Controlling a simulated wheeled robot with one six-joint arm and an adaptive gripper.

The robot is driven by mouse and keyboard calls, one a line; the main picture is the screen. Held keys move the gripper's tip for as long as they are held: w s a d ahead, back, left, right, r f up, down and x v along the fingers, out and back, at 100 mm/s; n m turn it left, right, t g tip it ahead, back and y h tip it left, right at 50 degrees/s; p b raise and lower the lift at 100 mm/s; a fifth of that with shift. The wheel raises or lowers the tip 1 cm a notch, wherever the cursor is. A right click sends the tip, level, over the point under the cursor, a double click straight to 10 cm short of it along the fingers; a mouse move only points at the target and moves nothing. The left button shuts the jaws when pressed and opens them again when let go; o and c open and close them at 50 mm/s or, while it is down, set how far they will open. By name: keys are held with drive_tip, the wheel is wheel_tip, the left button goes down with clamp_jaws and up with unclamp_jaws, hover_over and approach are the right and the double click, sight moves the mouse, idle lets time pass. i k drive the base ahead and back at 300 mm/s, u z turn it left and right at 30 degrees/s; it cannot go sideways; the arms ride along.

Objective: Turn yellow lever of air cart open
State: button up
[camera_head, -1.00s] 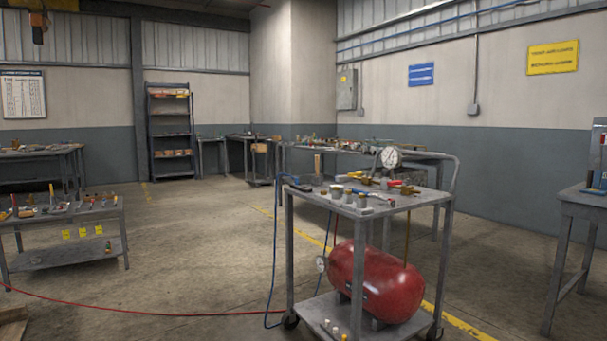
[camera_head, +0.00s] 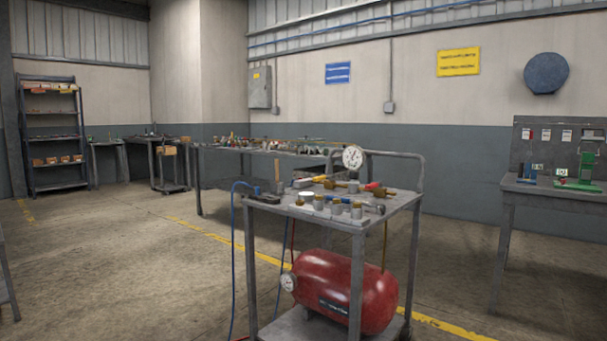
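The air cart (camera_head: 262,200) is a grey metal cart ahead of me, a little right of the middle in the head view. A red air tank (camera_head: 350,290) lies on its lower shelf. On its top are a round pressure gauge (camera_head: 352,158), brass fittings, several small cylindrical parts and coloured handles. A yellow handle (camera_head: 320,179) shows near the gauge, and a red one (camera_head: 373,186) lies to its right. They are too small to tell which is the lever or how it is turned. My gripper is not in view.
A long workbench (camera_head: 240,150) with many parts stands behind the cart. A bench (camera_head: 506,190) with a green device (camera_head: 585,170) stands at the right. A dark shelf (camera_head: 52,135) stands at the far left. The floor left of the cart is clear.

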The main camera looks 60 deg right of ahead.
sight(317, 180)
drive_tip(key=z, duration=0.3)
drive_tip(key=i, duration=1.75)
drive_tip(key=z, duration=1.4)
drive_tip(key=i, duration=0.9)
drive_tip(key=z, duration=1.1)
